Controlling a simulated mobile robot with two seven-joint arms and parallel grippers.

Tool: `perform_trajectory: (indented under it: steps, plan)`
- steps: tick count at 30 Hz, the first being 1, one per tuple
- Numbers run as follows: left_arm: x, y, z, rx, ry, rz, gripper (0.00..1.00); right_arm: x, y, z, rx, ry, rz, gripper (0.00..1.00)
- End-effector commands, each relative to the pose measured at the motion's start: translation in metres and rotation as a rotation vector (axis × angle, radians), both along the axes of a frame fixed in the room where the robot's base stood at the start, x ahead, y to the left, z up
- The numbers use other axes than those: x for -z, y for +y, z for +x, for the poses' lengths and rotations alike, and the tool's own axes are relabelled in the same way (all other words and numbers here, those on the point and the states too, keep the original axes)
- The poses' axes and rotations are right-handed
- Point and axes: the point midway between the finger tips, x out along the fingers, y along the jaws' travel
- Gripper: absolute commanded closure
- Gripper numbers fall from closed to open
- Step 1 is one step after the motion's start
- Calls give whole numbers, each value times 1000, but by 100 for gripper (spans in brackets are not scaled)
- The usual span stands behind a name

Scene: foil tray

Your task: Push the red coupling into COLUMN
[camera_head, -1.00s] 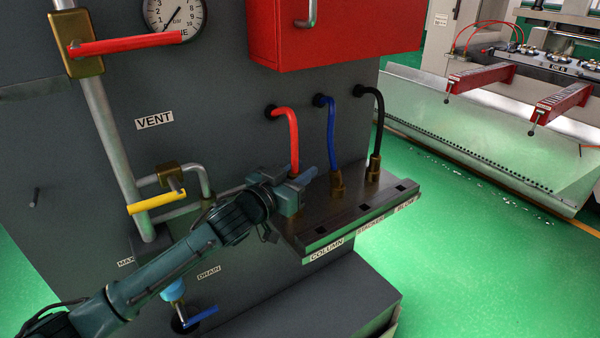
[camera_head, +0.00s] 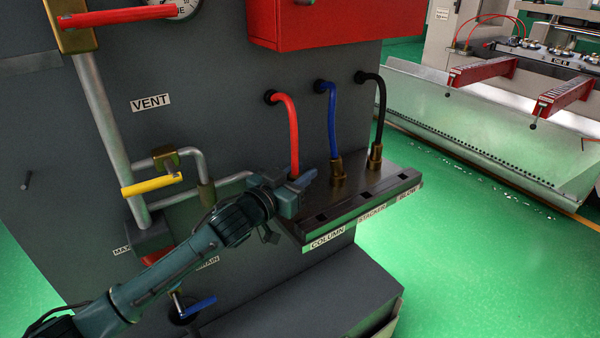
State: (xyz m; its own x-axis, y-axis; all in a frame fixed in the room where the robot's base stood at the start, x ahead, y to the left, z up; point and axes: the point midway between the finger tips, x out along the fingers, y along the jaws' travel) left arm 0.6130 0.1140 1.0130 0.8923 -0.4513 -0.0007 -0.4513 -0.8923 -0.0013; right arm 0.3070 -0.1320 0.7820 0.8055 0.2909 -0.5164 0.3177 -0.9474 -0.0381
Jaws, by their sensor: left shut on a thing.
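The red hose (camera_head: 293,125) curves out of the grey panel and runs down into my left gripper (camera_head: 298,184). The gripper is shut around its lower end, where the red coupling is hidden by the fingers. The gripper is at the left end of the metal shelf (camera_head: 340,210), behind the COLUMN label (camera_head: 327,239) on its front edge. I cannot tell how deep the coupling sits in the COLUMN port. My right gripper is not in view.
A blue hose (camera_head: 332,120) and a black hose (camera_head: 381,115) stand in brass fittings farther right on the shelf. A yellow-handled valve (camera_head: 152,186) and pipes are left of the gripper. A red box (camera_head: 340,20) overhangs above. Green floor lies right.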

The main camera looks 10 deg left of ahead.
Motion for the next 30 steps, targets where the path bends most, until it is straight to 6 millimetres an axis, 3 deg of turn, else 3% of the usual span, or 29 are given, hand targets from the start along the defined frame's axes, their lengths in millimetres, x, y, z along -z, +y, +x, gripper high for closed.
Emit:
perform_trajectory:
  steps: [10, 11, 20, 30]
  plan:
    - [3, 0, 0, 0, 1, 0, 98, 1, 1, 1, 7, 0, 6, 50]
    - [3, 0, 0, 0, 1, 0, 74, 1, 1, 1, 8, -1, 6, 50]
    - [3, 0, 0, 0, 1, 0, 50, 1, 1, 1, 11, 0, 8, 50]
    - [4, 0, 0, 0, 1, 0, 50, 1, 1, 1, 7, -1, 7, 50]
